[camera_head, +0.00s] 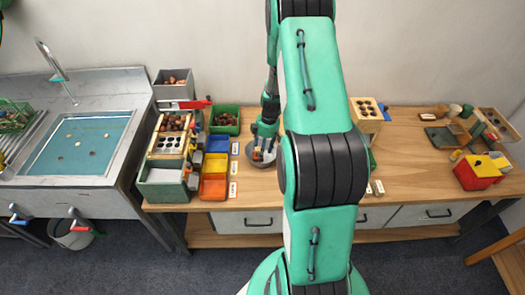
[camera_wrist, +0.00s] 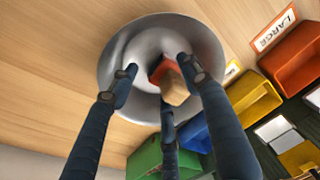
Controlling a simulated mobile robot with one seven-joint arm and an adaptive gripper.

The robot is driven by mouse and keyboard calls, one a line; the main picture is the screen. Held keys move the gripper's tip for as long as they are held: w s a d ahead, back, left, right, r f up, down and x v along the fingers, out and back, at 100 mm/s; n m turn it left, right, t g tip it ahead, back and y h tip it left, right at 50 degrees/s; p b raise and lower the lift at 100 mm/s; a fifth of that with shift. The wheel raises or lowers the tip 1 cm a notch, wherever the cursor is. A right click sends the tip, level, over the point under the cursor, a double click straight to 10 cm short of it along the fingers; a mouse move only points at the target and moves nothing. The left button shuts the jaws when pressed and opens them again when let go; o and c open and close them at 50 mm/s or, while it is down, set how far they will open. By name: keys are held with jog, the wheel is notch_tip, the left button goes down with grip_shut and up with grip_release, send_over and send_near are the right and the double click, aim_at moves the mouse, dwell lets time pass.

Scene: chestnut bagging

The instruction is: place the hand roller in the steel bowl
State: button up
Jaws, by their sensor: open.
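The steel bowl (camera_wrist: 207,42) stands on the wooden table, and in the head view it shows beneath my gripper (camera_head: 264,146). A small block-like object with an orange part and a pale wooden part, which looks like the hand roller (camera_wrist: 171,82), is within the bowl's outline. It also shows as an orange and tan patch in the head view (camera_head: 262,155). My gripper's three dark fingers are spread around it over the bowl, with gaps visible between fingers and object. Whether the roller touches the bowl's floor cannot be told.
Blue, yellow and orange bins (camera_head: 213,186) stand left of the bowl, with labels beside them. A green crate of chestnuts (camera_head: 224,120) is behind them. Toy-like items, including a red and yellow box (camera_head: 478,172), fill the right end. Bare table lies in front of the bowl.

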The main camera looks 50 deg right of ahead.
jog(key=shift+r, duration=0.15)
jog(key=shift+r+p, duration=0.5)
notch_tip(320, 180, up, 12)
jog(key=d+p, duration=0.1)
jog(key=p, duration=0.1)
jog(key=shift+s+d, duration=0.25)
jog(key=shift+s, duration=0.15)
jog(key=shift+f, duration=0.1)
